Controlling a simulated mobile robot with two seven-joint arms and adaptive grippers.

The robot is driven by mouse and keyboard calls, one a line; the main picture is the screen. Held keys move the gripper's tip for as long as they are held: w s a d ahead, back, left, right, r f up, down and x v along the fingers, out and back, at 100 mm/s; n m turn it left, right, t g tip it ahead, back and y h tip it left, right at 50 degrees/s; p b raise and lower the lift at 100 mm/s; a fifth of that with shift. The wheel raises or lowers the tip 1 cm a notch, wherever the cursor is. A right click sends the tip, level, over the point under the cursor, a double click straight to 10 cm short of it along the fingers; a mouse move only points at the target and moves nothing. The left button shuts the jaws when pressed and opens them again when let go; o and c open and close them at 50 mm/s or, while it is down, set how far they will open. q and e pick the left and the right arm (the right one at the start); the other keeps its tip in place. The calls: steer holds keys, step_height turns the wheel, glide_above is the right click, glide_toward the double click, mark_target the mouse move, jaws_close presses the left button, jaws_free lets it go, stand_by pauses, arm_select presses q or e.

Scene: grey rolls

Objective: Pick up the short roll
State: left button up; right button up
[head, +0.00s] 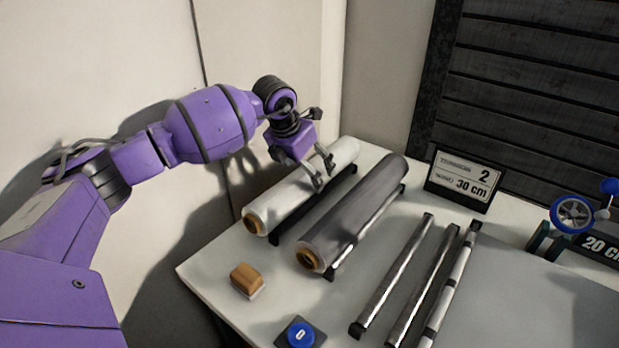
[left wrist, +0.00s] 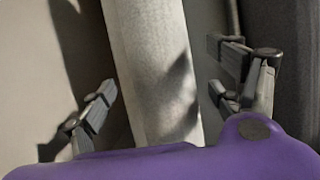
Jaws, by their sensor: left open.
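Two rolls lie side by side on the table. The white roll (head: 290,197) on the left looks shorter than the dark grey roll (head: 355,212) on its right. Each rests on a dark stand and shows a brown core at its near end. My left gripper (head: 318,171) is open over the far half of the white roll. In the left wrist view the white roll (left wrist: 152,65) runs between the two spread fingers (left wrist: 165,90), with a gap on each side. The dark grey roll (left wrist: 290,60) shows at the right edge there. My right gripper is not in view.
Several long bars (head: 393,275) lie right of the grey roll. A tan block (head: 246,279) and a blue button (head: 301,333) sit near the front. A "30 cm" sign (head: 462,180) stands behind, and a blue wheel (head: 572,214) at right. A wall is close at left.

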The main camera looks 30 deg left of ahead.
arm_select(q)
steer(key=x, duration=0.2)
steer(key=shift+w+d+f, duration=0.15)
steer(key=shift+w+f, duration=0.05)
steer(key=shift+f, duration=0.15)
steer(key=shift+w+f, duration=0.1)
steer(key=shift+f, duration=0.2)
steer(key=c, duration=1.4)
steer(key=shift+c, duration=1.4)
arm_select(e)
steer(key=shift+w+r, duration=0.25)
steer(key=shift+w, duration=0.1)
arm_select(q)
steer(key=shift+r, duration=0.1)
